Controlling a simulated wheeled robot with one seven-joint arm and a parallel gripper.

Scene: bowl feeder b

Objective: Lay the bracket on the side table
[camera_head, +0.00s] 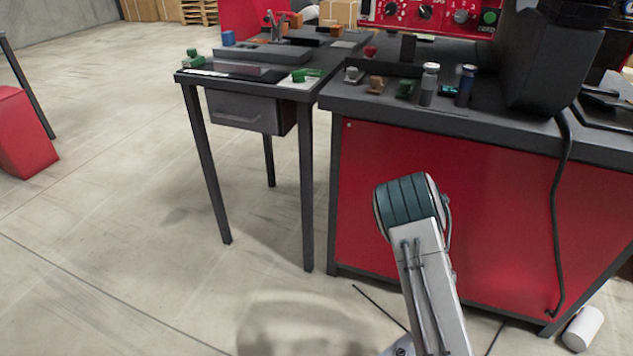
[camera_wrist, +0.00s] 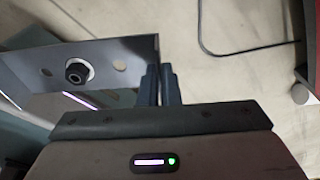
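The bracket (camera_wrist: 112,54) shows in the wrist view as a grey metal plate with round holes and a dark round fitting in one of them. Its right end lies between the fingers of my gripper (camera_wrist: 160,84), which are close together and shut on it. The rest of it reaches left, past the edge of the picture. In the head view my arm rises at the lower right, but neither my gripper nor the bracket can be made out. The side table (camera_head: 243,87) is the dark table with a grey drawer at the upper left.
The side table bears several small items, including a grey block (camera_head: 267,54) and a green part (camera_head: 306,74). A red workbench (camera_head: 430,210) stands right beside it, with bottles and a black machine (camera_head: 545,70) on top.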

